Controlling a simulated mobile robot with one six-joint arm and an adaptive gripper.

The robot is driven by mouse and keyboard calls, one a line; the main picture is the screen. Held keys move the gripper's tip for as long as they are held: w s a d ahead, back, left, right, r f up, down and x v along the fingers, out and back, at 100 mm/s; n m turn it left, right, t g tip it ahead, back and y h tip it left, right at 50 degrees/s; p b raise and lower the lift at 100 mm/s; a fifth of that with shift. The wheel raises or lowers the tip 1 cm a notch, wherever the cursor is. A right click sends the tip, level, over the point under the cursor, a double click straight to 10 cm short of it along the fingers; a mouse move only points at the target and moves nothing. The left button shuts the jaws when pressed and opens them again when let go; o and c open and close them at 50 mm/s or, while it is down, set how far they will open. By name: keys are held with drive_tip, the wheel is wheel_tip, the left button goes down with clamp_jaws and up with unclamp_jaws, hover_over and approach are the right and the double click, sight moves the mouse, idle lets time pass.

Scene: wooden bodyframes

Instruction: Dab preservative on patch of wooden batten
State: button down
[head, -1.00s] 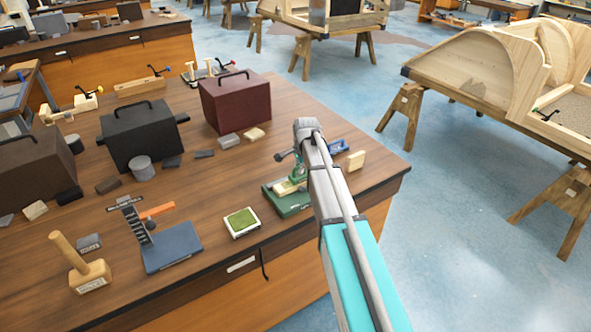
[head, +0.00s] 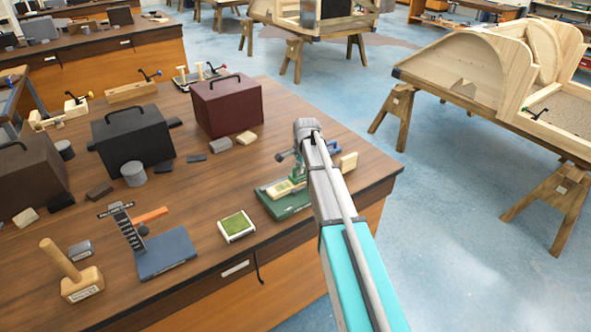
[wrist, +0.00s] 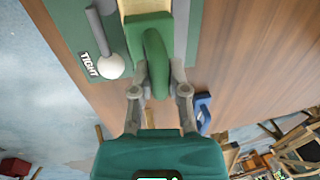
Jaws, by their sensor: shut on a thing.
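My gripper (wrist: 159,78) is shut on the arched green handle of a green block (wrist: 150,45), which looks like a dabber. In the wrist view, pale wood, probably the batten (wrist: 148,5), shows just beyond the block. I cannot tell whether the block touches it. A green fixture (head: 287,205) near the table's front right edge bears a pale piece; my arm hides part of it. In the wrist view a lever with a white ball (wrist: 111,66) stands beside a "TIGHT" label. A white tray with a green pad (head: 237,225) lies left of the fixture.
A blue item (wrist: 203,112) and a pale block (head: 348,162) lie near the fixture. A mallet (head: 78,275), a blue-based stand (head: 165,255), a dark box (head: 132,140) and a maroon box (head: 227,107) stand on the wooden table.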

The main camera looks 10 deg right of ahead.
drive_tip(key=shift+w+d, duration=0.2)
drive_tip(key=shift+d, duration=0.5)
drive_tip(key=shift+r+p, duration=3)
drive_tip(key=shift+r, duration=0.1)
drive_tip(key=shift+r+p, duration=1.4)
drive_tip(key=shift+p, duration=0.1)
drive_tip(key=shift+a+f, duration=0.15)
drive_tip(key=shift+a, duration=0.05)
